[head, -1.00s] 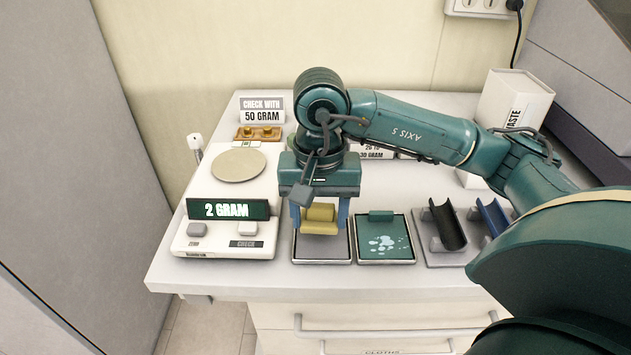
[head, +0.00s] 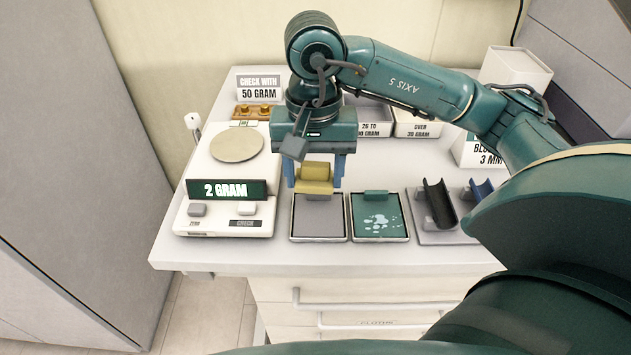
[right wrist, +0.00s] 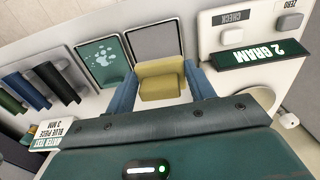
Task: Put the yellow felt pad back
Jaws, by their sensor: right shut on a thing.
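The yellow felt pad (head: 314,180) is a small yellow block with a raised grip. My right gripper (head: 315,172) is shut on it, with a blue finger on each side. It hangs over the back edge of an empty grey-floored tray (head: 319,218), apart from its floor as far as I can tell. In the right wrist view the pad (right wrist: 161,80) sits between the two fingers, with the grey tray (right wrist: 155,40) beyond it. My left gripper does not show.
A tray with a green, white-splashed pad (head: 379,216) stands to the right, then dark curved cradles (head: 440,204). The scale (head: 226,217), reading 2 GRAM, stands to the left. Labelled bins (head: 375,117) are behind the arm. The table front strip is clear.

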